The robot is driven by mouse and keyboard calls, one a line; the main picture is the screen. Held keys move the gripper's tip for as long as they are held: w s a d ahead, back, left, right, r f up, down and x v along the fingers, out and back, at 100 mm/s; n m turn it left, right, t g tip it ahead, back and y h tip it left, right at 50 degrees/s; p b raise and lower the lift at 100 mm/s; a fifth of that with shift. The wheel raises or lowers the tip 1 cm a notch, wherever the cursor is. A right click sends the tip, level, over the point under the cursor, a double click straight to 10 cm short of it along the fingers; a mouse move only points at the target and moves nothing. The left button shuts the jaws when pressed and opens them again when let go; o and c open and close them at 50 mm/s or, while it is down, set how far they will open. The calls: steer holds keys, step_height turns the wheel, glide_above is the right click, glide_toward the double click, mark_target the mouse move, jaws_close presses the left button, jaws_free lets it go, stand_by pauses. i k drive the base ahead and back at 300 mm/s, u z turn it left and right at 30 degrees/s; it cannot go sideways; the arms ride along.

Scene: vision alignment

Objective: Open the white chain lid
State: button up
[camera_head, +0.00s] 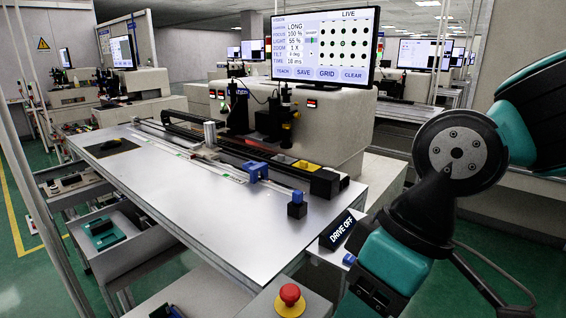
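A workstation with a metal tabletop (190,200) stands in front of me. A long pale strip (185,152) runs along a rail assembly on its far side. It may be the white chain lid, but I cannot tell for sure, nor whether any lid is open or shut. A blue block (257,170) sits on the rail near its right end. My teal and black arm fills the right of the view and reaches down to the bottom edge. My gripper does not show.
A large monitor (322,45) stands behind the rail. A "DRIVE OFF" sign (342,230) and a red stop button (290,294) are at the near right corner. Open drawers (105,236) stick out at left.

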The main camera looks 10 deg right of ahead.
mark_target(343, 176)
steer(key=z, duration=0.7)
steer(key=k, duration=1.05)
steer(key=z, duration=1.15)
steer(key=i, duration=1.9)
steer(key=u, duration=0.8)
steer(key=i, duration=1)
steer(key=u, duration=1.65)
steer(key=i, duration=0.75)
steer(key=u, duration=0.7)
